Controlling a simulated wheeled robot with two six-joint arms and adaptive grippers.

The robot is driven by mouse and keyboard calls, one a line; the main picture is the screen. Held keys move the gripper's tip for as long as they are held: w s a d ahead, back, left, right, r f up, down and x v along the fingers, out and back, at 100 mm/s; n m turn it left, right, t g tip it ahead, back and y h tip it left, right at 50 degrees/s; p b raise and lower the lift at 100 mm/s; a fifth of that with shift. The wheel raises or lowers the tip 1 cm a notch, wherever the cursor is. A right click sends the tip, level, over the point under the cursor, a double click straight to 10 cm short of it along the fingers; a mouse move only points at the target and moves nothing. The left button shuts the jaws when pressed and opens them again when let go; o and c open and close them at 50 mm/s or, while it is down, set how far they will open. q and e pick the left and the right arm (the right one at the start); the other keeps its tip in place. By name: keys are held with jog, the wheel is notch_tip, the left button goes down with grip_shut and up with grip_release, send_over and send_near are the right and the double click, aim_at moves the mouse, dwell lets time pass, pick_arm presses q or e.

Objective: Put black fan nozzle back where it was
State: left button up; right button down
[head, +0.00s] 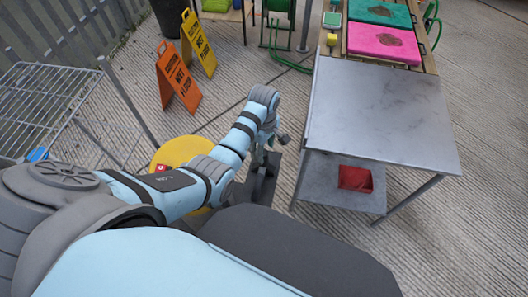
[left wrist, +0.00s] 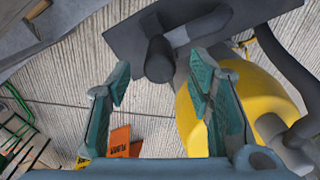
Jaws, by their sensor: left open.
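My left gripper (head: 268,148) is open at the end of the raised left arm, between the yellow round blower and the metal table. In the left wrist view its two green-padded fingers (left wrist: 162,78) stand wide apart with nothing held between them. A dark grey-black part (head: 262,182), which looks like the fan nozzle, is just below the gripper in the head view. In the left wrist view a dark flat plate with a rounded piece (left wrist: 158,62) shows beyond the fingertips; I cannot tell whether they touch. The yellow blower (head: 182,150) is partly hidden by my arm. My right gripper is not in view.
A metal table (head: 385,110) stands at the right, with a red box (head: 355,178) on its lower shelf. Orange (head: 178,80) and yellow (head: 198,45) wet-floor signs stand at the back left. A wire rack (head: 60,105) is at the left.

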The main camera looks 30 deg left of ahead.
pick_arm(q)
notch_tip(320, 180, up, 7)
jog(key=shift+f+p, duration=0.1)
jog(key=shift+p, duration=0.55)
